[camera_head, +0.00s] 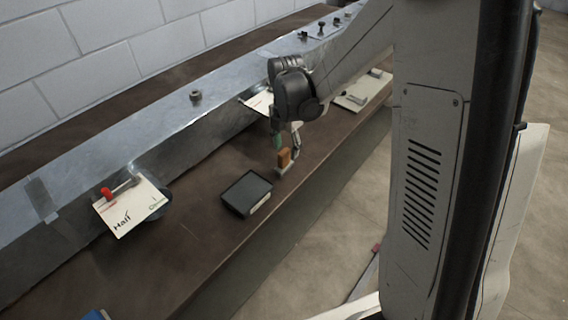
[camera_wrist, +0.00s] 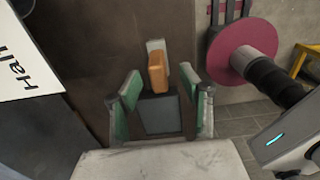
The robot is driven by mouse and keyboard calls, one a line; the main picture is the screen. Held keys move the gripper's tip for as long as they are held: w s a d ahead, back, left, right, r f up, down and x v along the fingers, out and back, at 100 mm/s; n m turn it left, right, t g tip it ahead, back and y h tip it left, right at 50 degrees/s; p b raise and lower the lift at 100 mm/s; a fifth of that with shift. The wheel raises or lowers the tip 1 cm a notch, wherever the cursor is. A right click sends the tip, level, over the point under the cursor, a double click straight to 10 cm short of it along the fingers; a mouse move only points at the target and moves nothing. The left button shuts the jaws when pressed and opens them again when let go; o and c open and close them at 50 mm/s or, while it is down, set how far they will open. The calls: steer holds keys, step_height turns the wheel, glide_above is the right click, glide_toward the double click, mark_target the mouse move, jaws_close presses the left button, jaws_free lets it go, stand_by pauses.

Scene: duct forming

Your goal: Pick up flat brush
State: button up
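The flat brush (camera_head: 285,158) has an orange body and a pale grey end. It is on the brown bench near the front edge in the head view. In the wrist view the brush (camera_wrist: 157,72) shows between the green-padded fingertips. My gripper (camera_head: 286,140) is over the brush, pointing down at it. In the wrist view my gripper (camera_wrist: 160,82) is open, with a gap on either side of the brush. How deep the brush sits between the fingers is hard to tell.
A black box-like tray (camera_head: 247,192) lies on the bench just left of the brush. A card reading "Half" (camera_head: 122,215) with a red-ended tool (camera_head: 107,193) is farther left. More cards (camera_head: 350,101) lie at the back right. A metal ledge (camera_head: 165,125) runs along the wall.

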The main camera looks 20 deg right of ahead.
mark_target(284, 159)
steer(key=shift+a+f, duration=0.15)
steer(key=shift+f, duration=1.15)
steer(key=shift+a+f, duration=0.15)
steer(key=shift+f, duration=1.15)
steer(key=shift+c, duration=0.2)
jaws_close()
